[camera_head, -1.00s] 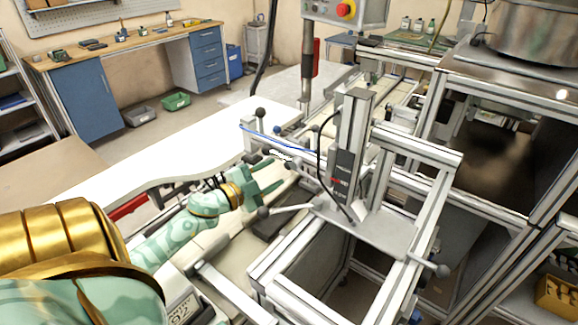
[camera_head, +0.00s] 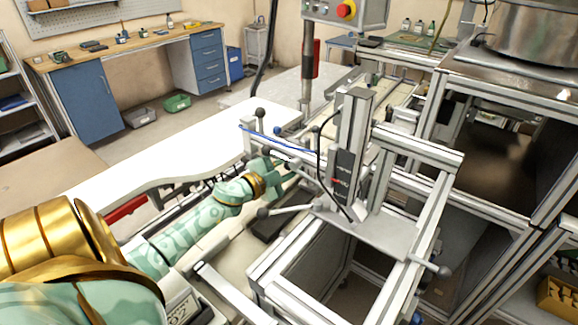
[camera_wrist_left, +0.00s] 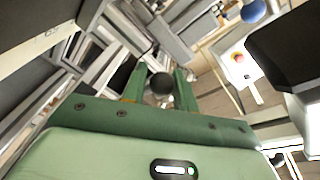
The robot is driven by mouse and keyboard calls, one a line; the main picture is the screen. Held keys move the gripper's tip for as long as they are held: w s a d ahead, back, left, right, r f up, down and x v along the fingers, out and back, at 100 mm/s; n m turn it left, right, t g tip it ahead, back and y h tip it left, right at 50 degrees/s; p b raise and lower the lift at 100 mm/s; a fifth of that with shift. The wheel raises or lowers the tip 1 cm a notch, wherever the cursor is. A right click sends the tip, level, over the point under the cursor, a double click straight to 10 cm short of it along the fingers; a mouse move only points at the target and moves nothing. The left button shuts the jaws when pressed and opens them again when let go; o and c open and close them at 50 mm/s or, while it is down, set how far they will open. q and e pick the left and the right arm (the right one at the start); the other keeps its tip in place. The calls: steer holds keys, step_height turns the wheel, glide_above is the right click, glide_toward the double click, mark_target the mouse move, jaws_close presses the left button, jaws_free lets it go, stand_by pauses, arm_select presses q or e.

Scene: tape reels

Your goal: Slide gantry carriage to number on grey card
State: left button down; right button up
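The gantry carriage (camera_head: 345,165) is a grey upright column on a flat plate (camera_head: 375,232), riding on the aluminium frame in the head view. A lever with a dark ball knob (camera_head: 263,213) sticks out to its left. My left gripper (camera_head: 280,168) is open, just left of the carriage and above that lever. In the left wrist view, a dark ball knob (camera_wrist_left: 161,84) shows between the open fingers (camera_wrist_left: 160,88); I cannot tell whether they touch it. A grey card (camera_head: 180,311) with a partly hidden number, seemingly ending in 2, is at the bottom left. My right gripper is out of view.
Frame rails (camera_head: 432,215) surround an open gap below the carriage. Another ball knob (camera_head: 260,113) stands behind my gripper, near a blue cable (camera_head: 275,139). A white table (camera_head: 130,165) lies to the left. A control box with a red button (camera_head: 345,10) hangs above.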

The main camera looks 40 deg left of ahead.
arm_select(q)
steer(key=shift+s+r, duration=0.1)
steer(key=shift+s, duration=0.3)
steer(key=s+p, duration=0.3)
steer(key=s, duration=0.5)
steer(key=shift+d, duration=0.45)
steer(key=shift+r, duration=0.1)
steer(key=c, duration=1.2)
jaws_free()
steer(key=shift+s, duration=0.1)
